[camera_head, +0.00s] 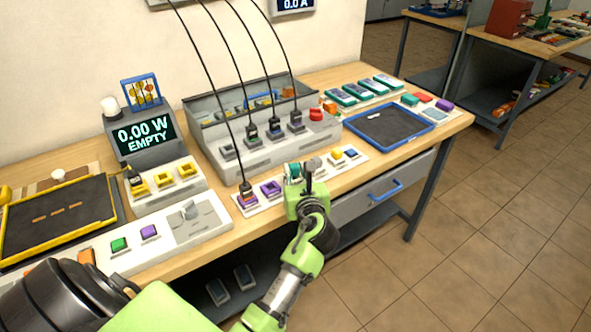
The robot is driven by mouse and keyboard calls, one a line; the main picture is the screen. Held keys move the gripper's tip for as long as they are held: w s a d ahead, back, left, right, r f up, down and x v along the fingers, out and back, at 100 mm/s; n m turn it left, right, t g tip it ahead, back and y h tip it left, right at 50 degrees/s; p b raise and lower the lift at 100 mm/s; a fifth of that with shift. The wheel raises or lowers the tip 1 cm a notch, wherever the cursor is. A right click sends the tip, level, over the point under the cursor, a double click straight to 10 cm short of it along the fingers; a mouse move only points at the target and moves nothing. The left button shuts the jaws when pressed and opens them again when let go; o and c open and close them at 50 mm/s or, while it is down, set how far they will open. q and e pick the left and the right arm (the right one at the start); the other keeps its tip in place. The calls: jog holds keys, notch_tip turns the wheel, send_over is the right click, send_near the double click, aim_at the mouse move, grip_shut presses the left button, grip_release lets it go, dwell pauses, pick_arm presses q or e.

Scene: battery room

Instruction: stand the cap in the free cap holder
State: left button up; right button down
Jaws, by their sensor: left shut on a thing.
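My left gripper (306,172) is shut over the middle of a long white holder strip (361,157) at the bench's front. A small teal piece, seemingly the cap (292,171), shows at its fingertips, partly hidden by them. I cannot tell whether it touches the strip. To the left on the strip are a purple square holder (271,188) that looks empty and a purple place with a black plug (246,189) on a cable. To the right sit a yellow piece (337,155) and a blue piece (352,153). My gripper hides the strip between. My right gripper is not in view.
Behind the strip stands a grey console (262,152) with several black-cabled plugs and a red knob (316,114). A blue-rimmed tray (433,125) lies to the right. A display (145,136) reads 0.00 W EMPTY.

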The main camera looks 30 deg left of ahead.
pick_arm(q)
jog(key=shift+f+b, duration=0.3)
jog(key=shift+f, duration=0.3)
dwell(0.3)
jog(key=o, duration=0.6)
jog(key=shift+s+d+r+p, duration=0.15)
jog(key=shift+s+d+p, duration=0.05)
jog(key=shift+d+p, duration=0.1)
jog(key=shift+p+v, duration=0.65)
jog(key=shift+v, duration=0.35)
jog(key=p+v, duration=0.3)
jog(key=v, duration=0.5)
jog(key=shift+s+p, duration=0.2)
jog(key=shift+p, duration=0.2)
